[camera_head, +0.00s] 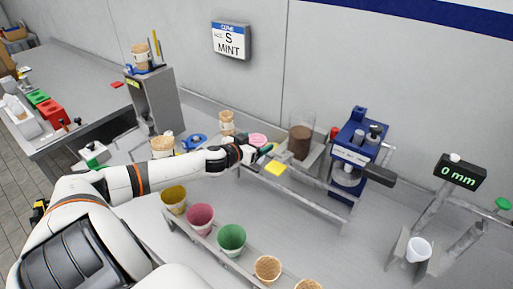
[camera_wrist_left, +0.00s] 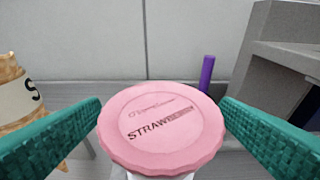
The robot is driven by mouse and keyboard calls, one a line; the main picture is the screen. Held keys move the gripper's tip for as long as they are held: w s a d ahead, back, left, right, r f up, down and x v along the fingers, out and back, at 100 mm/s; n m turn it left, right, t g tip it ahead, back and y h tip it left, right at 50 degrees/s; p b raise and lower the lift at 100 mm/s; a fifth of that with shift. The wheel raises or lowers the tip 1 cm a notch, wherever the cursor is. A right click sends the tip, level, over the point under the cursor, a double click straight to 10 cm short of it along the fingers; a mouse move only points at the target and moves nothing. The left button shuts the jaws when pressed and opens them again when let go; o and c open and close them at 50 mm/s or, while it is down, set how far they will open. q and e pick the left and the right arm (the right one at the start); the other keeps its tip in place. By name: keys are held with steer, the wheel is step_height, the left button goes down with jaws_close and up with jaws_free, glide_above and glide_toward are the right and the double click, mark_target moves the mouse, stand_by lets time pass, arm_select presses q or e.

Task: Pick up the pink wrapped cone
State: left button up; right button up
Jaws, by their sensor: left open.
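The pink wrapped cone (camera_head: 200,218) stands mouth up in a rail between a yellow one (camera_head: 174,199) and a green one (camera_head: 231,240). My left gripper (camera_head: 260,152) is farther back and to the right of it, at the back shelf, open beside a round pink lid (camera_head: 258,139). In the left wrist view the green finger pads stand either side of this lid (camera_wrist_left: 162,128), marked with a word beginning "STRAW". What is below the lid is mostly hidden. My right gripper is not in view.
Bare waffle cones (camera_head: 267,269) fill the rail's near end. A blue machine (camera_head: 355,150) and a "0 mm" display (camera_head: 460,172) stand to the right. A waffle cone (camera_head: 227,122) stands behind my arm.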

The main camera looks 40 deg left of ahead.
arm_select(q)
steer(key=shift+w+f, duration=0.15)
steer(key=shift+w, duration=0.3)
steer(key=shift+c, duration=0.3)
steer(key=c, duration=0.7)
steer(key=shift+c, duration=0.2)
